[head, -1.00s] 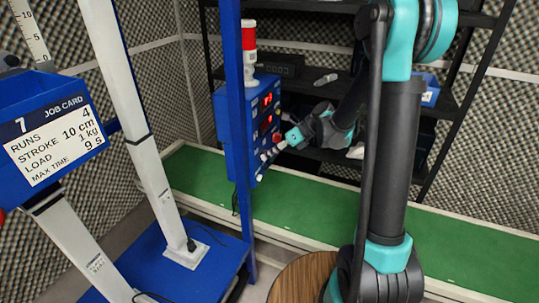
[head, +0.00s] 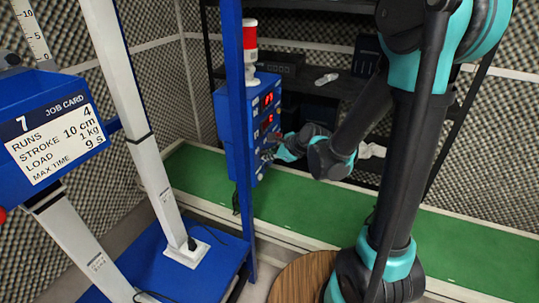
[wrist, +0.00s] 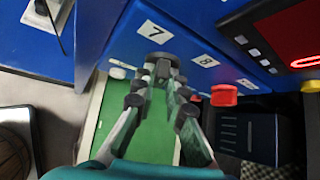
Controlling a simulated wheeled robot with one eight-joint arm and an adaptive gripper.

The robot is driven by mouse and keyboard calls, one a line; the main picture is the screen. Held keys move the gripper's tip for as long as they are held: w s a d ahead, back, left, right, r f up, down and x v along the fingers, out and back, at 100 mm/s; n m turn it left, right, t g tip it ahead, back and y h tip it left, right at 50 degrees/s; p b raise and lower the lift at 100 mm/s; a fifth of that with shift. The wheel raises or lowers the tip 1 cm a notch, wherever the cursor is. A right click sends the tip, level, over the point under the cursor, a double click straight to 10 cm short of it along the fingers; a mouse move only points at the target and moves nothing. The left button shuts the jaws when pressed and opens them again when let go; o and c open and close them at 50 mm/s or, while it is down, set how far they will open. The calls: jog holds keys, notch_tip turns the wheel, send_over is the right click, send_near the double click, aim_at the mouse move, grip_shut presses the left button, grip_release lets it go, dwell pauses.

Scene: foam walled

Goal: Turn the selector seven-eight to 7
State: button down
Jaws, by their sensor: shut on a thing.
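The selector seven-eight (wrist: 161,62) is a dark knob on the blue control box (head: 232,130), between the white labels 7 (wrist: 154,32) and 8 (wrist: 205,61) in the wrist view. My gripper (wrist: 162,82) is shut on it, and the fingers cover much of the knob. I cannot tell which number it points to. In the head view my gripper (head: 270,155) is at the lower right face of the box, and the knob is hidden there.
A red button (wrist: 224,95) sits close to the right of my fingers in the wrist view. A green bench (head: 300,205) runs below. The job card (head: 55,140) is at left.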

jog(key=shift+n+t, duration=0.3)
jog(key=shift+t, duration=0.2)
jog(key=c, duration=1.6)
grip_release()
jog(key=shift+o, duration=0.2)
jog(key=shift+s, duration=0.1)
jog(key=v, duration=1.2)
jog(key=shift+a, duration=0.1)
